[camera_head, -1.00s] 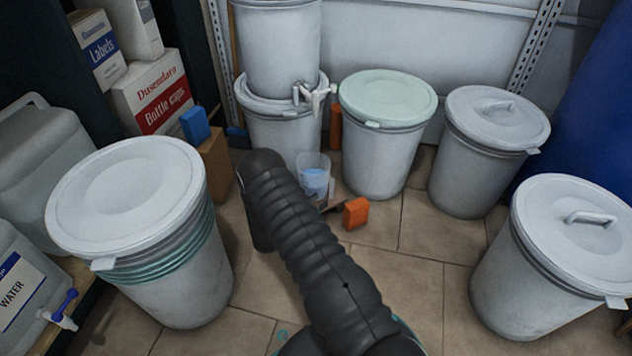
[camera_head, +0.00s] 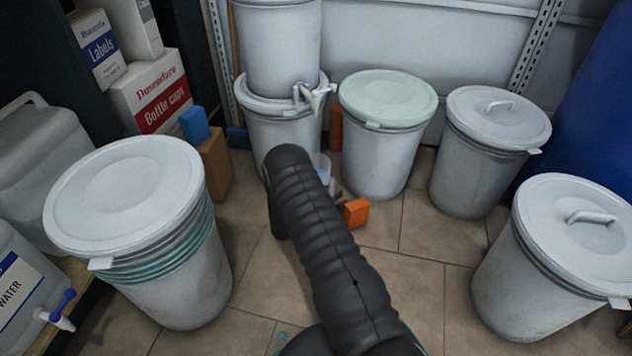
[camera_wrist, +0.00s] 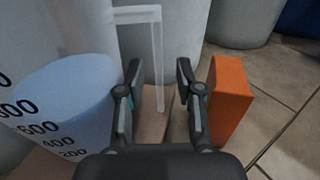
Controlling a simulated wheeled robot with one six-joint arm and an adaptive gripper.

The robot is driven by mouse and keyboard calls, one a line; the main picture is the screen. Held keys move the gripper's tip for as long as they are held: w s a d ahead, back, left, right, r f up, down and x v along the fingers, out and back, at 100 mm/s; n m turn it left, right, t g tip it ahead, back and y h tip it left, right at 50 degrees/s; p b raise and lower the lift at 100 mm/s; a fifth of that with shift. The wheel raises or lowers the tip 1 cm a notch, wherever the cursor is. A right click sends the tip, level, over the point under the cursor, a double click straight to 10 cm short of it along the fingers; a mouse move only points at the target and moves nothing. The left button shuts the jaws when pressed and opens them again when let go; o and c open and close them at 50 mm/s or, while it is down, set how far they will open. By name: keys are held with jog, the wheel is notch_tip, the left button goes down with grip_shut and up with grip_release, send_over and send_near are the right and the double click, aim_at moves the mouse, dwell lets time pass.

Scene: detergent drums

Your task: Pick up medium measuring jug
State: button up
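The measuring jug (camera_wrist: 65,105) is clear, with blue liquid and black volume marks, and fills the left of the wrist view. Its clear handle (camera_wrist: 158,60) sticks out to the right. My gripper (camera_wrist: 160,70) is open, and the handle's upright part appears between its two fingers. I cannot tell whether either finger touches it. In the head view my arm hides most of the jug, leaving a sliver (camera_head: 325,166) in front of the stacked drums.
An orange block (camera_wrist: 229,98) stands close beside the right finger; it also shows in the head view (camera_head: 357,212). A drum with a tap (camera_head: 283,115) and a green-lidded drum (camera_head: 385,140) stand behind.

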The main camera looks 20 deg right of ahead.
grip_shut()
jog(key=shift+r, duration=0.25)
